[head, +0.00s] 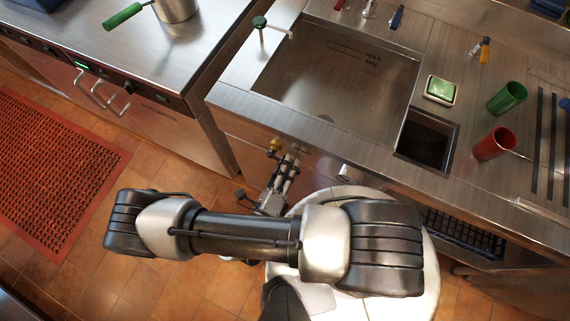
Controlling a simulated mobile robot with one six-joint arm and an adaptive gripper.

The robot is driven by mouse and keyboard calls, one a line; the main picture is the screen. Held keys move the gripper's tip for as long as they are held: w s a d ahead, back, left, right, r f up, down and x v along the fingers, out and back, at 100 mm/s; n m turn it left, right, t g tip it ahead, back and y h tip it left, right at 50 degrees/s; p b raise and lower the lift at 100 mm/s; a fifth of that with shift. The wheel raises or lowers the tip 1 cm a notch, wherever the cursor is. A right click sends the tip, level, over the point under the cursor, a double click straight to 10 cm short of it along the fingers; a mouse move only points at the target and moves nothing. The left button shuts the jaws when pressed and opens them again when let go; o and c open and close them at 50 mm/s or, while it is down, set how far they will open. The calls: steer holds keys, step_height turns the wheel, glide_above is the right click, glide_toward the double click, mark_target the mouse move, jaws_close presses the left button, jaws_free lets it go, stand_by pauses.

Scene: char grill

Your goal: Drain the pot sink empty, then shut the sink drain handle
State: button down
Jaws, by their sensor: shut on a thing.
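The pot sink (345,85) is a steel basin set in the counter, with MAX and MIN lines on its far wall. I see its floor with a darker round patch near the front; I cannot tell whether any water is left. A yellow knob (275,145), which looks like the drain handle, sticks out below the sink's front edge. My gripper (285,160) is low in front of the cabinet at this knob and shut on the handle. The fingers hide most of the handle, so its turn is unclear.
A green-topped tap (260,22) stands at the sink's left corner. Right of the sink are a square dark well (427,140), a green sponge dish (440,89), a green cup (507,98) and a red cup (494,144). A red mat (50,165) lies on the left floor.

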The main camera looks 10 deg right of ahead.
steer(key=shift+s+d+r+n+p, duration=0.15)
steer(key=shift+r+n, duration=0.3)
steer(key=shift+n, duration=0.4)
steer(key=shift+r+n+p, duration=0.1)
steer(key=shift+r+n, duration=0.3)
steer(key=shift+n, duration=0.4)
steer(key=shift+s+d+r+n+p, duration=0.15)
steer(key=shift+r+n, duration=0.3)
steer(key=shift+n, duration=0.4)
steer(key=shift+w+r, duration=0.1)
steer(key=shift+w, duration=0.05)
steer(key=c, duration=1.5)
jaws_free()
steer(key=shift+a, duration=0.1)
steer(key=v, duration=1.2)
